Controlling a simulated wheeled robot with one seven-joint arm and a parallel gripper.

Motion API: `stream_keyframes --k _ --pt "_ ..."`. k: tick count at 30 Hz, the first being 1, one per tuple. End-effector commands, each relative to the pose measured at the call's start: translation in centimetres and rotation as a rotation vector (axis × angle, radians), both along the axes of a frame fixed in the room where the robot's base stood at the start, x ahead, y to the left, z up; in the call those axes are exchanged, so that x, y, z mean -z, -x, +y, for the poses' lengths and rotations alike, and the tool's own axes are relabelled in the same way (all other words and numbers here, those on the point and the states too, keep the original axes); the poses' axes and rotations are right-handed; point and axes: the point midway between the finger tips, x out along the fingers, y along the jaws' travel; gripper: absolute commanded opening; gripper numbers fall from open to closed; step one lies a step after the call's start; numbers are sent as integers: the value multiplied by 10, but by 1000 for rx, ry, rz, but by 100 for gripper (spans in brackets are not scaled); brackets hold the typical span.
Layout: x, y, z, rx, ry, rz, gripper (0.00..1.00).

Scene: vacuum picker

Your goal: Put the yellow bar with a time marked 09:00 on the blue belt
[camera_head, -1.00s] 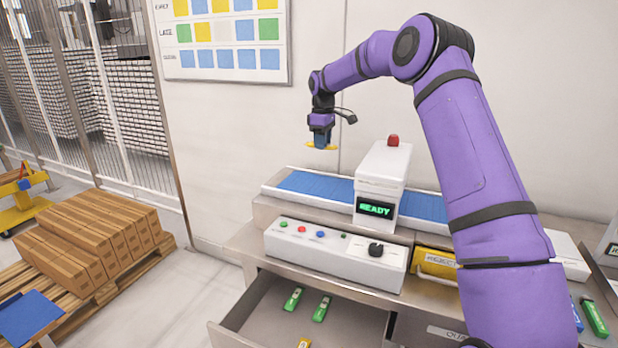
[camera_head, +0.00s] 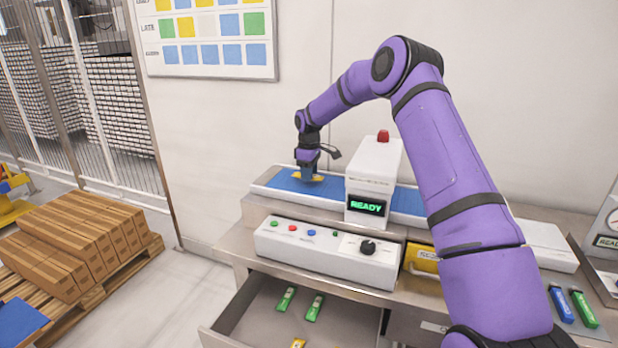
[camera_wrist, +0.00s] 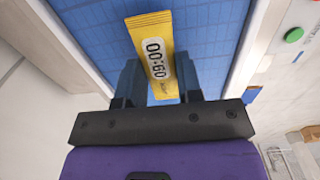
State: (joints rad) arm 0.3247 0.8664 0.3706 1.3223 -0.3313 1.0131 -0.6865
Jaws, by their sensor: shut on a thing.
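The yellow bar (camera_wrist: 152,50) is between the two fingers of my gripper (camera_wrist: 157,80) in the wrist view, and its label reads 09:00. In the head view my gripper (camera_head: 309,171) is low over the left part of the blue belt (camera_head: 280,181), shut on the yellow bar (camera_head: 317,178). The bar is at or just above the belt surface; I cannot tell whether it touches. The blue belt (camera_wrist: 205,20) lies behind the bar in the wrist view.
A white scanner housing (camera_head: 374,165) with a READY display stands over the belt to the right of my gripper. A control box (camera_head: 325,253) is in front. An open drawer (camera_head: 255,320) below holds green bars (camera_head: 286,298) and a yellow one (camera_head: 298,343).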

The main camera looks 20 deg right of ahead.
Motion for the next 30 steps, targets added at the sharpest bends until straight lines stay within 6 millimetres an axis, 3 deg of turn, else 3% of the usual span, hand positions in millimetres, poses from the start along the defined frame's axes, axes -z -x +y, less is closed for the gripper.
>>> stream_keyframes --k 3,14,15,18,30 --pt "15 0 0 -1 0 1 10" --pt "19 0 0 -1 1 1 10" --pt "19 0 0 -1 1 1 38" --pt "19 0 0 -1 0 0 58" --pt "10 0 0 0 1 -2 58"
